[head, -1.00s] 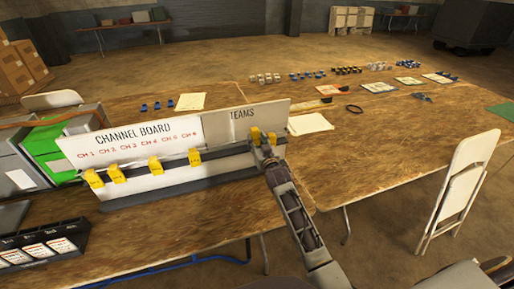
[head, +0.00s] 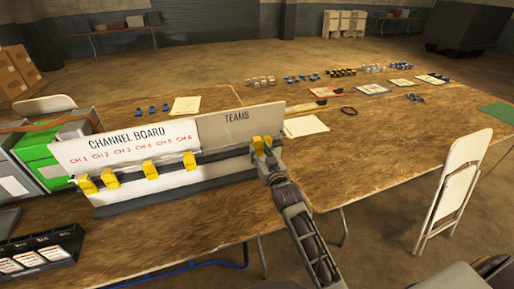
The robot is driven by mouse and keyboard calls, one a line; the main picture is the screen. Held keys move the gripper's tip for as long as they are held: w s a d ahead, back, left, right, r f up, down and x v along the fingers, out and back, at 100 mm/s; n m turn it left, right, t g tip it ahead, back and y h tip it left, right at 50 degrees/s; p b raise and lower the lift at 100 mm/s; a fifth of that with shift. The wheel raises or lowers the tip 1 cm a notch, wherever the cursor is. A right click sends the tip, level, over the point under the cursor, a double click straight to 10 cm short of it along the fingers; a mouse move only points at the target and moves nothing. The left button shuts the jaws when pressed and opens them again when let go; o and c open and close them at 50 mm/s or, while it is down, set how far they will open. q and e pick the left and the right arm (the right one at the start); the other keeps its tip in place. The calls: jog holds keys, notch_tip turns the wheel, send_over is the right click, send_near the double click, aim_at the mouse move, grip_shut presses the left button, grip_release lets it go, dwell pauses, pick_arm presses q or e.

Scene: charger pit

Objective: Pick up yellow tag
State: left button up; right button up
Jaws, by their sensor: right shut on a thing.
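My right gripper (head: 264,152) is shut on a yellow tag (head: 257,143), in front of the right part of the channel board, under the word TEAMS. The tag shows as two yellow patches at the fingertips. Whether it still touches the board's rail cannot be told. Other yellow tags hang along the rail, under the channel labels: one at the far left (head: 87,184), one beside it (head: 111,178), and others further right (head: 151,169) (head: 190,161). My left gripper is not in view.
The white channel board (head: 120,160) stands on the wooden table (head: 190,225). A black card holder (head: 40,250) and a green box (head: 38,150) are at left. Papers (head: 305,126) and small parts lie behind. A white folding chair (head: 455,185) stands at right.

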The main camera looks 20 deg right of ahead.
jog(key=s, duration=1.1)
jog(key=shift+d+b, duration=0.2)
jog(key=shift+b, duration=0.2)
jog(key=shift+r, duration=0.1)
